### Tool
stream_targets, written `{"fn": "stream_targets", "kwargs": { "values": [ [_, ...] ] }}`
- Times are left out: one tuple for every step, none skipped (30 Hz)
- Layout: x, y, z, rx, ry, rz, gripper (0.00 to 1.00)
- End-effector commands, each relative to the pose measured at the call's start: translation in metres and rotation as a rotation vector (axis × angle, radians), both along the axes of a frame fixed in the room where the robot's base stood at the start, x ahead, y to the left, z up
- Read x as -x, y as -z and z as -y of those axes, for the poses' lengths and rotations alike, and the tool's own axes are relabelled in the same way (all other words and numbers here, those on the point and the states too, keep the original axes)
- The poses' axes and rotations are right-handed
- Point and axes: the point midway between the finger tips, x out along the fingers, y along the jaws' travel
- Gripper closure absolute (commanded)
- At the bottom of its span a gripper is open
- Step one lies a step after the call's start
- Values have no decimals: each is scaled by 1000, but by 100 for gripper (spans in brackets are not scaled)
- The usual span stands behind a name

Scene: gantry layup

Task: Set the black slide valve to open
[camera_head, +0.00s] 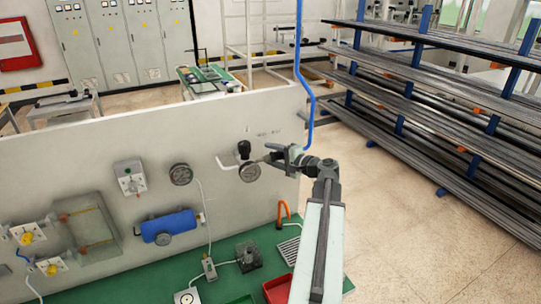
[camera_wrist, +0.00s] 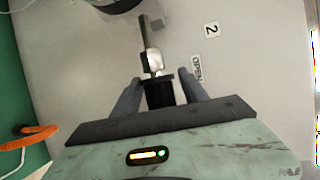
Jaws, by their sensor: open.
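The black slide valve (camera_wrist: 160,95) shows in the wrist view as a dark sleeve with a bright metal fitting and thin pipe above it. A label reading OPEN (camera_wrist: 197,68) is on the wall to its right. My gripper (camera_wrist: 160,77) is open, with one finger on each side of the black sleeve; I cannot tell whether either finger touches it. In the head view my gripper (camera_head: 271,153) is at the right part of the wall panel, and the valve is hard to make out there behind the fingers.
A blue pipe (camera_head: 301,75) rises behind the panel's right end. An orange hook-shaped piece (camera_head: 285,211) stands below. Open floor lies right, before the metal racks (camera_head: 430,110).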

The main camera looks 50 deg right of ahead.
Motion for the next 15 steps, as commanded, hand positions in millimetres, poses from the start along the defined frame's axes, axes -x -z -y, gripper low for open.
{"fn": "stream_targets", "kwargs": {
  "values": [
    [9,-3,1,0,4,0,49],
    [15,-4,0,0,4,0,49],
    [23,-5,0,0,4,1,49],
    [30,-7,1,0,4,1,49],
    [36,-8,1,-1,3,1,49],
    [44,-9,1,-1,3,1,49],
    [49,-10,1,-1,3,1,49],
    [54,-10,1,-2,2,1,49],
    [59,-11,1,-2,1,1,49],
    [63,-11,1,-2,1,1,49],
    [66,-12,1,-2,1,1,49],
    [68,-12,2,-2,0,1,49],
    [70,-12,2,-2,-1,1,49],
    [70,-12,2,-2,-1,1,49],
    [71,-12,2,-2,-1,1,49]
  ]
}}
